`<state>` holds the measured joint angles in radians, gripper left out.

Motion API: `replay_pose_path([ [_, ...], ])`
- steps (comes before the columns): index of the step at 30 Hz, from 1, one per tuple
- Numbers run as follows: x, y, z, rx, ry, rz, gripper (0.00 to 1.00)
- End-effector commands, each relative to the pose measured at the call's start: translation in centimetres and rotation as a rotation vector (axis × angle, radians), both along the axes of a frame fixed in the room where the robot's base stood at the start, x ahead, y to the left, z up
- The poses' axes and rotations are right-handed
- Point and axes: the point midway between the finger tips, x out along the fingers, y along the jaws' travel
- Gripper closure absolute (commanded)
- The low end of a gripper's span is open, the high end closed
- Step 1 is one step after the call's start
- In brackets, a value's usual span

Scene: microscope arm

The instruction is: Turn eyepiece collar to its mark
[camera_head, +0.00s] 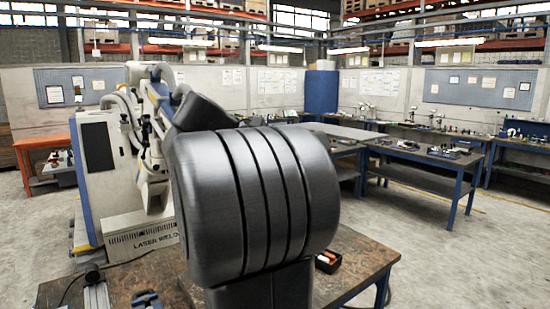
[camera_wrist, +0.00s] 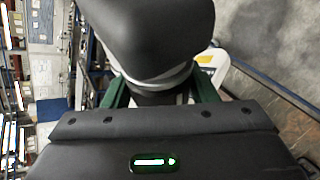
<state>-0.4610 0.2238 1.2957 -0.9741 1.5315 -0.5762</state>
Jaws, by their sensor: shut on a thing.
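In the wrist view the eyepiece (camera_wrist: 150,35) is a large black rounded piece with a pale silvery band below it. My gripper (camera_wrist: 160,80) has its two green fingers on either side of the dark part at that band, shut on the eyepiece collar. The exact contact faces are partly hidden by the eyepiece's bulk. No mark on the collar can be made out. In the head view the white microscope arm (camera_head: 153,165) shows at left, beside the machine lettered "LASER WELD". My own dark arm link hides the gripper and the collar there.
A tall white cabinet (camera_head: 97,160) stands at left. Blue-framed workbenches (camera_head: 425,190) stand at back right, with open grey floor before them.

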Motion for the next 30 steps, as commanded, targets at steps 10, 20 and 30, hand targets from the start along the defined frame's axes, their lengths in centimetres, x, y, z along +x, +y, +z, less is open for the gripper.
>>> replay_pose_path([
  [10, 0.0, 0.0, -0.1, 0.001, 0.001, 0.000, 0.27],
  [20, -0.3, 0.6, 0.3, 0.000, -0.001, 0.001, 0.27],
  [30, -3.1, 5.5, 4.0, 0.002, -0.002, 0.006, 0.27],
])
